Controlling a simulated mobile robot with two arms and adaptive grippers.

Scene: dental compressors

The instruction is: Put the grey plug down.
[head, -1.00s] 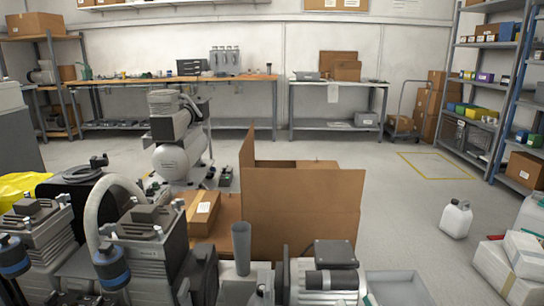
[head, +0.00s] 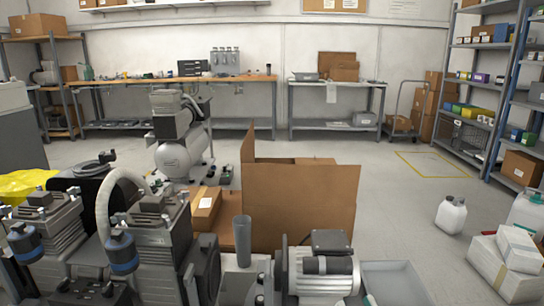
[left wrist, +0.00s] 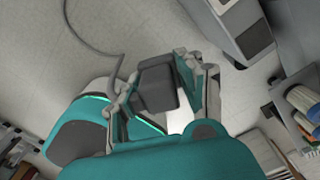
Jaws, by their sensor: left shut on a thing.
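My left gripper (left wrist: 158,72) shows only in the left wrist view. Its two teal-and-grey fingers are shut on the grey plug (left wrist: 157,88), a dark grey block with rounded edges. The plug sits between the fingertips, with pale floor behind it. A grey cable (left wrist: 98,45) curves across the floor in the upper left; I cannot tell whether it joins the plug. I cannot make out the plug or the left gripper in the head view. My right gripper is not in view.
Compressors with blue-banded cylinders (head: 122,253) crowd the lower left. An open cardboard box (head: 300,208) stands in the middle, with a motor (head: 326,272) and a shallow grey tray (head: 396,284) in front. A white jug (head: 450,215) stands on open floor at right.

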